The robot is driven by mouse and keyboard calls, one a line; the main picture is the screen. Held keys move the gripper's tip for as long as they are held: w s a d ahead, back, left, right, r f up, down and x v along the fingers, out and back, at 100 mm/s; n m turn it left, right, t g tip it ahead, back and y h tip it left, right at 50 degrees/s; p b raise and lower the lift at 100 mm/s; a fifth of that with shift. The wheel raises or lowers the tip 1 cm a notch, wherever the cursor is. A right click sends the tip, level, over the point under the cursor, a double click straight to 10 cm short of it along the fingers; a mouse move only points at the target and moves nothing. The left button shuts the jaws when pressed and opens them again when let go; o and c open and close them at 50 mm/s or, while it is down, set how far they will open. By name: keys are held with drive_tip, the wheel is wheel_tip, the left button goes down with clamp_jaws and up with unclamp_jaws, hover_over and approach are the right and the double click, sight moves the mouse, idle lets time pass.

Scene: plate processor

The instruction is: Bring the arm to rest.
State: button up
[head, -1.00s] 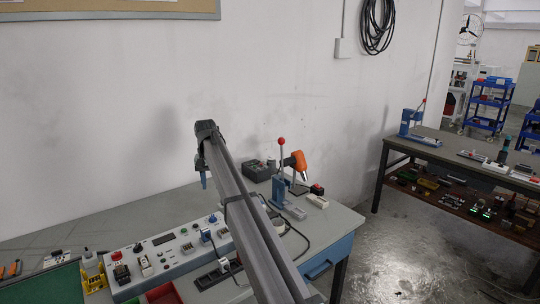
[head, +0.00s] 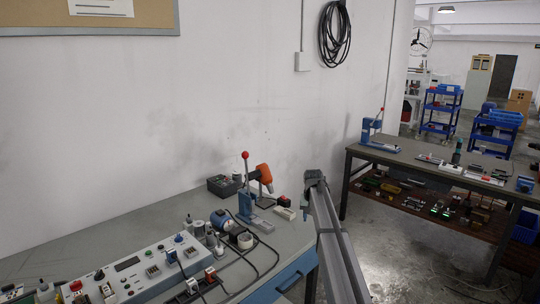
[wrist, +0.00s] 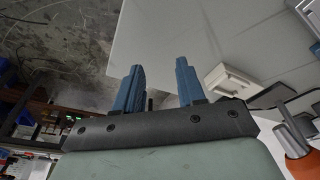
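My arm (head: 340,245) reaches up from the bottom right of the head view, and its end is just beyond the bench's right end. In the wrist view my gripper (wrist: 159,80) shows two blue fingers with a clear gap between them. It is open and nothing is between the fingers. In the head view the fingers cannot be made out clearly.
The grey bench (head: 110,240) carries a control panel (head: 135,268), a red-knobbed lever press (head: 246,195), an orange tool (head: 264,174) and a small cream box (head: 285,213), also in the wrist view (wrist: 231,80). Open floor (head: 385,265) separates it from a second bench (head: 400,158).

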drive_tip(key=s+d+f+m, duration=0.1)
drive_tip(key=d+f, duration=0.1)
drive_tip(key=d, duration=0.6)
drive_tip(key=s+d+f+m, duration=0.1)
drive_tip(key=s+d+f, duration=0.1)
drive_tip(key=d, duration=0.6)
drive_tip(key=s+d+f, duration=0.4)
drive_tip(key=f, duration=0.3)
drive_tip(key=s+a+f+n+g, duration=0.1)
drive_tip(key=s+a+f, duration=0.3)
drive_tip(key=s+f, duration=0.55)
drive_tip(key=s+a+f+g, duration=0.2)
drive_tip(key=s+a+f, duration=0.3)
drive_tip(key=s+f, duration=0.45)
drive_tip(key=s+a+f+n+g, duration=0.1)
drive_tip(key=s+a+f, duration=0.3)
drive_tip(key=s+f, duration=0.55)
drive_tip(key=s+a+f+g, duration=0.1)
drive_tip(key=s+a+f, duration=0.1)
drive_tip(key=s, duration=1.1)
drive_tip(key=s+a+f+n+g, duration=0.1)
drive_tip(key=s+a+f+g, duration=0.1)
drive_tip(key=s, duration=1.1)
drive_tip(key=s+a+f+g, duration=0.2)
drive_tip(key=s+a, duration=0.1)
drive_tip(key=s, duration=1)
drive_tip(key=shift+s+n, duration=0.25)
drive_tip(key=shift+n, duration=0.05)
